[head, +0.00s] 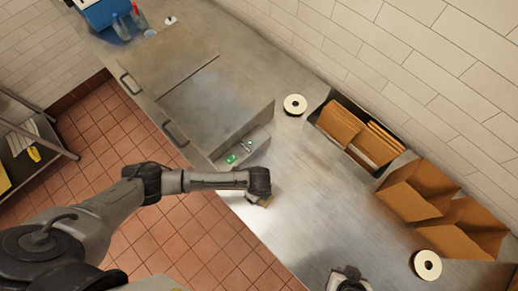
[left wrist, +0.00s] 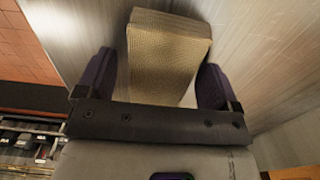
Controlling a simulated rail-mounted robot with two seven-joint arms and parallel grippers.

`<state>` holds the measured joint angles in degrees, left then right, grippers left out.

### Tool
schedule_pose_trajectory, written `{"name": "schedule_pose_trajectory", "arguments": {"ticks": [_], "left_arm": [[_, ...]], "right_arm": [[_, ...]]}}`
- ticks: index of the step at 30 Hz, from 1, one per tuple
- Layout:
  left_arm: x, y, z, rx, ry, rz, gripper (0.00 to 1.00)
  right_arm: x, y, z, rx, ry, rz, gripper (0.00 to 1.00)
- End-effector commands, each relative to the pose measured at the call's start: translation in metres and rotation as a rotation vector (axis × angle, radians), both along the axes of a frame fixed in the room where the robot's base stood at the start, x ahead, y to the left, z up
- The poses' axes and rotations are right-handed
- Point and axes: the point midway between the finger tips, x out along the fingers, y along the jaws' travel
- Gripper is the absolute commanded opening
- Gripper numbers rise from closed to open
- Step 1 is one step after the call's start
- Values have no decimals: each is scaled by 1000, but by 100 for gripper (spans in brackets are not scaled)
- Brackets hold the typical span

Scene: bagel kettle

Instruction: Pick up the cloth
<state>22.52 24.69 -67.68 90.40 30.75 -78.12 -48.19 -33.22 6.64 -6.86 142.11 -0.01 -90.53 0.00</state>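The cloth (left wrist: 168,48) is a beige, woven-looking folded piece in the left wrist view. In the head view a small part of the cloth (head: 259,201) shows at the front edge of the steel counter, mostly hidden by my left gripper (head: 261,193). In the left wrist view my left gripper (left wrist: 157,72) has its two dark fingers wide apart, one on each side of the cloth. A narrow gap shows between the cloth and the left finger. My right gripper (head: 348,280) is at the bottom edge of the head view, over the counter; its fingers cannot be made out.
The steel counter (head: 310,215) has clear room right of the cloth. Tiled floor lies in front.

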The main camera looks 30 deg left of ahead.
Motion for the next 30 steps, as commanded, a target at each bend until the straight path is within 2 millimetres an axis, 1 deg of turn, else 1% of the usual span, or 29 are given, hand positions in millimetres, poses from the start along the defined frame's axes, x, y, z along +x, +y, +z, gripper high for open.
{"name": "schedule_pose_trajectory", "arguments": {"ticks": [1, 2, 14, 23, 26, 30], "left_arm": [[0, 0, 0, 0, 0, 0, 82], [0, 0, 0, 0, 0, 0, 79], [0, 0, 0, 0, 0, 0, 41], [0, 0, 2, 0, -1, 0, 40], [0, 0, 8, 0, -1, 0, 40], [1, 0, 24, -2, -2, -1, 40]], "right_arm": [[0, 0, 0, 1, 0, -1, 0], [0, 0, 0, 1, 0, -1, 0], [0, 0, 0, 0, 0, 0, 0], [0, -2, 0, -8, 1, 6, 0], [0, -3, -1, -10, 1, 6, 0], [0, -2, -2, -9, 1, 7, 0]]}}
